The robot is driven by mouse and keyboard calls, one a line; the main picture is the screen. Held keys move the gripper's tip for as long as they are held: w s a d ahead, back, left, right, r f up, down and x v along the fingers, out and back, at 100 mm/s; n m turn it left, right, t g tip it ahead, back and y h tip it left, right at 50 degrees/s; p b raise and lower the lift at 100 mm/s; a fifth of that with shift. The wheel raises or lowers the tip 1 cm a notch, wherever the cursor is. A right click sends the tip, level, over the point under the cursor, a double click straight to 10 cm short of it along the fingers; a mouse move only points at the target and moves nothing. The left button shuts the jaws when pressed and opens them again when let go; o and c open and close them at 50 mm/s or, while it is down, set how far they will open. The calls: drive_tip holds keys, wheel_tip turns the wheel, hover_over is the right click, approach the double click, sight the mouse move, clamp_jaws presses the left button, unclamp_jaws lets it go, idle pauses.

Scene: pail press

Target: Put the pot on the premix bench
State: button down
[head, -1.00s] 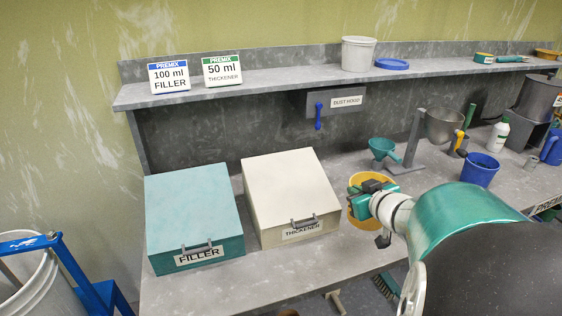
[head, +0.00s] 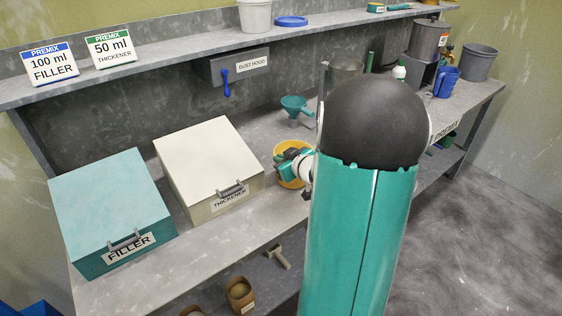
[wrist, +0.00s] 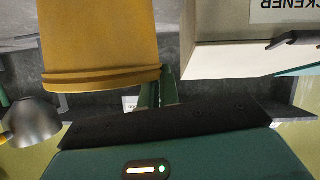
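The yellow pot (head: 291,181) shows in the head view in front of the bench top (head: 247,233), just right of the cream thickener box. It also fills the upper left of the wrist view (wrist: 98,40), where the picture is upside down. My gripper (head: 290,157) is at the pot's rim. In the wrist view its two fingers (wrist: 159,92) are close together at the edge of the rim, seemingly one on each side of the pot wall. The pot looks upright. I cannot tell whether its base touches the bench.
The teal filler box (head: 105,205) and cream thickener box (head: 208,165) stand left of the pot. A blue jug (head: 446,82) and grey bucket (head: 479,63) stand far right. My arm hides part of the bench.

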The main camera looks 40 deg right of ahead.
drive_tip(key=shift+f, duration=0.3)
drive_tip(key=c, duration=2.1)
unclamp_jaws()
drive_tip(key=shift+f, duration=0.15)
drive_tip(key=o, duration=0.5)
drive_tip(key=shift+c, duration=0.2)
drive_tip(key=v, duration=1.2)
